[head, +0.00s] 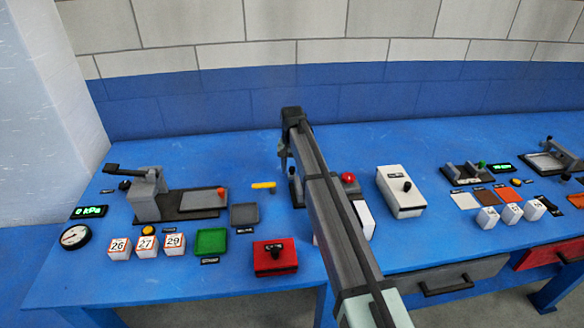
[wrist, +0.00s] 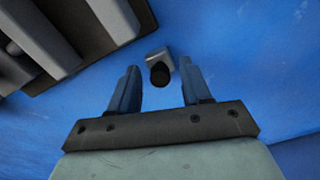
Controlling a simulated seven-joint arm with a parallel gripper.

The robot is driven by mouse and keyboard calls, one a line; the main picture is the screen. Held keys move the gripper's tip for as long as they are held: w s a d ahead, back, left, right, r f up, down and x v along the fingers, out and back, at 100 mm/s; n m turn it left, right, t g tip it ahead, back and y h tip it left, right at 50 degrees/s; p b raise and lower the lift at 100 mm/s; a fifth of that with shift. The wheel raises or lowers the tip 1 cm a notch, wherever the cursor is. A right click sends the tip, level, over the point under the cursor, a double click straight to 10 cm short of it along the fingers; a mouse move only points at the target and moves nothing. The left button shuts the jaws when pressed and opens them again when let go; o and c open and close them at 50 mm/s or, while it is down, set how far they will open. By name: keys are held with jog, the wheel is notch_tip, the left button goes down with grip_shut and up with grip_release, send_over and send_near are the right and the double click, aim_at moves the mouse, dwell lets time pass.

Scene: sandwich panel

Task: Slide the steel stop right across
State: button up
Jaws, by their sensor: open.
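In the wrist view a small grey metal block with a black knob (wrist: 158,64) shows between my fingertips on the blue surface; it looks like the steel stop, though I cannot be sure. My gripper (wrist: 160,70) is open, one finger on each side of the knob, with a visible gap to both fingers. In the head view my gripper (head: 285,153) is only partly visible at the end of my arm, above the middle of the bench. My arm hides much of what is beneath it there, and I cannot pick out the stop in that view.
A dark fixture with grey blocks (wrist: 60,35) fills the upper left of the wrist view. On the bench stand a red box (head: 273,260), a white box with a black knob (head: 402,195), a grey press (head: 147,197) and several numbered cubes. Bare blue bench lies behind.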

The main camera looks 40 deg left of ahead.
grip_shut()
dwell(0.5)
